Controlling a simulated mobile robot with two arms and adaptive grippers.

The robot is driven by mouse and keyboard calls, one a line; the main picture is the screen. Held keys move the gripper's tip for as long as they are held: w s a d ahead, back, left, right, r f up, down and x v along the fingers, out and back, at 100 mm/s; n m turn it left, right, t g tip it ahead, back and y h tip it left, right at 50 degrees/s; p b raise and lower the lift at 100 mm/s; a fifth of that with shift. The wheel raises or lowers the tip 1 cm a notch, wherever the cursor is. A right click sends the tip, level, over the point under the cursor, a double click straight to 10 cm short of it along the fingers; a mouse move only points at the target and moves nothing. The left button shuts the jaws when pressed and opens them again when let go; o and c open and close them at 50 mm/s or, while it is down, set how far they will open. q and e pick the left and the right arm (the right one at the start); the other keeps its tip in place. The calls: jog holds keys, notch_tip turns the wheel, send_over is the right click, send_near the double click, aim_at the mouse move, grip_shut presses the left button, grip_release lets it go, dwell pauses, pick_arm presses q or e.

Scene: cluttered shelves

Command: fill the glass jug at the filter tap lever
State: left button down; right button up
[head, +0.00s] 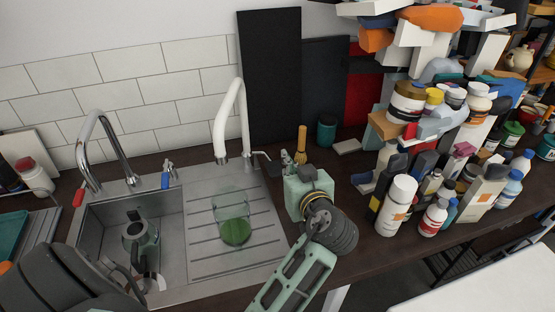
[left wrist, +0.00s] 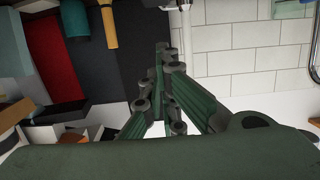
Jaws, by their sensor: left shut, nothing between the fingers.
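The glass jug (head: 231,205) stands upright on the ribbed drainboard below the spout of the white filter tap (head: 219,140). Its lower part looks green; I cannot tell whether that is its base or contents. A small dark lever (head: 261,154) sticks out right of the tap's column. My left gripper (head: 287,158), pale green, is shut and empty, its fingertips just right of the lever; contact is unclear. In the left wrist view its closed fingers (left wrist: 163,52) point toward the dark boards beside the white tap column (left wrist: 186,45). My right gripper is not in view.
A chrome faucet (head: 97,135) stands over the sink basin (head: 100,220) at left, with a grey vessel (head: 138,235) inside. A brush (head: 301,140) and teal jar (head: 326,131) stand behind my gripper. Crowded bottles, including a white one (head: 397,205), fill the right.

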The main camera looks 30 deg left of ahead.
pick_arm(q)
jog(key=p, duration=0.4)
send_over(277, 172)
notch_tip(277, 172, down, 2)
jog(key=shift+a+f, duration=0.1)
jog(key=shift+f, duration=0.05)
jog(key=f, duration=0.3)
jog(key=shift+d+f, duration=0.2)
jog(key=shift+f, duration=0.5)
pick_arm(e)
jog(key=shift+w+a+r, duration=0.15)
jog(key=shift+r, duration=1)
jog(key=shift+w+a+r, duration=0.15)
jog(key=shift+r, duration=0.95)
